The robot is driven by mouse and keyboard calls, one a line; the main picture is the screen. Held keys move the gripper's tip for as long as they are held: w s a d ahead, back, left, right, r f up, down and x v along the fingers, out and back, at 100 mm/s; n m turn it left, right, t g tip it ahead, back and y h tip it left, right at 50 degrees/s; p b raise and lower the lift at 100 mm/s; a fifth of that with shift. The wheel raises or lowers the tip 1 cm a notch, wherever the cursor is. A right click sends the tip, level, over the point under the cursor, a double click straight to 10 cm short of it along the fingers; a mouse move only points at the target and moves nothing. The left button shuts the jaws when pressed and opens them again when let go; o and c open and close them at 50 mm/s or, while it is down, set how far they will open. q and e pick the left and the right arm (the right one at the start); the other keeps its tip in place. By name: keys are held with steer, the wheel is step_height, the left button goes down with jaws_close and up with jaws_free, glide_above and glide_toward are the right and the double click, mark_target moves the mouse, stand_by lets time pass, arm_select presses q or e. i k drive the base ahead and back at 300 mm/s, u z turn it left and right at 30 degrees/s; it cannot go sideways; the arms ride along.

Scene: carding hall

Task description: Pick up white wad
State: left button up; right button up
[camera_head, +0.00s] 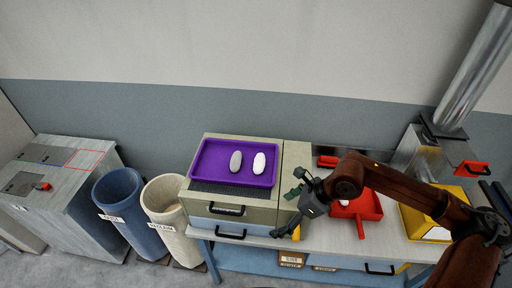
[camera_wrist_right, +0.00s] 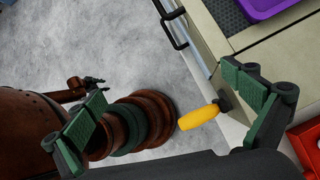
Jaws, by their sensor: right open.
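The white wad (camera_head: 259,163) is a smooth oval lying in the right half of a purple tray (camera_head: 200,178), beside a grey wad (camera_head: 235,161). The tray sits on top of a beige box on the bench. My right gripper (camera_head: 289,212) is to the right of the tray and nearer the bench front, apart from the wad. It is open with nothing between its fingers, which also show in the right wrist view (camera_wrist_right: 170,102). The wad is out of the wrist view, where only the purple tray's corner shows.
A red scoop (camera_head: 368,207) lies right of my gripper, partly behind my arm. A yellow container (camera_head: 420,226) stands further right. A blue bin (camera_head: 121,205) and a cream bin (camera_head: 165,208) stand left of the bench. A yellow handle (camera_wrist_right: 199,118) shows by the bench edge.

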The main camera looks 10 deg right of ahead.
mark_target(259, 164)
steer(key=i, duration=0.95)
